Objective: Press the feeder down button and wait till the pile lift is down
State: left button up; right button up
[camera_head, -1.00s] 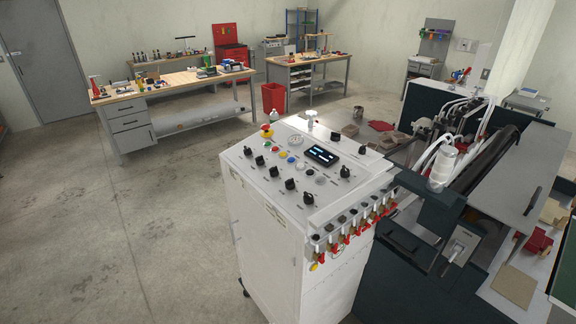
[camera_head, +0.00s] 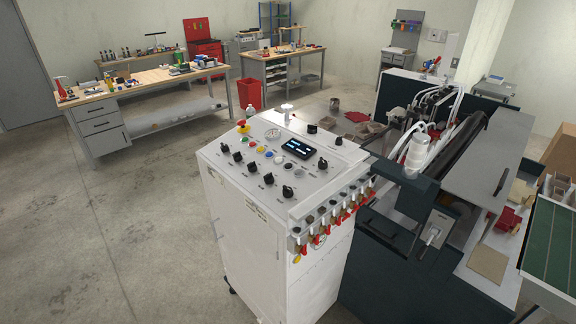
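The white control cabinet (camera_head: 250,240) stands in the middle of the view. Its sloped top panel (camera_head: 235,185) carries several black knobs, coloured buttons and a dark display (camera_head: 297,148) with lit blue digits. The pile lift is not clearly recognisable. Neither of my grippers is in view.
The dark box-forming machine (camera_head: 385,265) stands against the cabinet's right side. Red-handled valves (camera_head: 335,220) line the cabinet's right edge. Workbenches (camera_head: 145,82) and a red bin (camera_head: 250,94) stand behind. The concrete floor at left (camera_head: 90,235) is clear.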

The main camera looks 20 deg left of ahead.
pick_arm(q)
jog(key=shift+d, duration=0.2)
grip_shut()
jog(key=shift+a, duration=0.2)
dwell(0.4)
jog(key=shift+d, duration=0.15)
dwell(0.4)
